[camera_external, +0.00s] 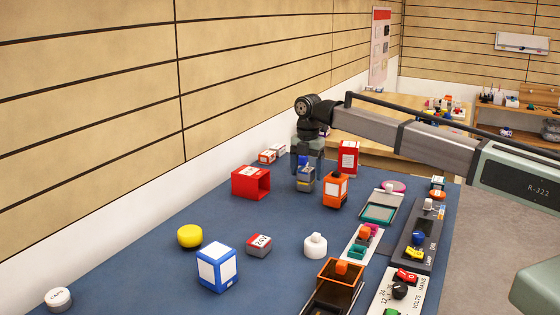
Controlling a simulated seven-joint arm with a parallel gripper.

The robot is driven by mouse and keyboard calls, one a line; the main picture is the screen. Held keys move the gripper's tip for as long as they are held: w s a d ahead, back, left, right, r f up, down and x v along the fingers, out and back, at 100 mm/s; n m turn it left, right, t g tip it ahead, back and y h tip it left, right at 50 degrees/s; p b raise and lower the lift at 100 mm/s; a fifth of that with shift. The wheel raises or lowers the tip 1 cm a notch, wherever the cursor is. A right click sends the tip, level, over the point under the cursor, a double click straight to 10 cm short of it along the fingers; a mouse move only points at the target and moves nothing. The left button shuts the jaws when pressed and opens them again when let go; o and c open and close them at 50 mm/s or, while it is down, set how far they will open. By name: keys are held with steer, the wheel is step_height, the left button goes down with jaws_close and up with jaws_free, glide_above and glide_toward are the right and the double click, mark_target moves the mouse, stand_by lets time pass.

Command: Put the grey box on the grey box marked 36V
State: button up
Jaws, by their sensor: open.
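My gripper (307,168) points down at the back middle of the blue table, with its fingers open. A small grey box (306,184) with a yellowish band is directly under the fingertips; I cannot tell whether they touch it. A blue piece (303,161) shows between the fingers, partly hidden by them. A grey box with red sides (259,244) lies nearer the camera and its white label seems to read 24V. I cannot read a 36V mark on any box from here.
An orange box (336,190) stands close to the right of my gripper, with a red box (348,157) behind it. A hollow red box (251,182) is to the left. Panels and trays line the right edge.

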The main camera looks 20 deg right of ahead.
mark_target(307, 168)
step_height(307, 168, up, 12)
steer(key=shift+r, duration=0.15)
stand_by(0.6)
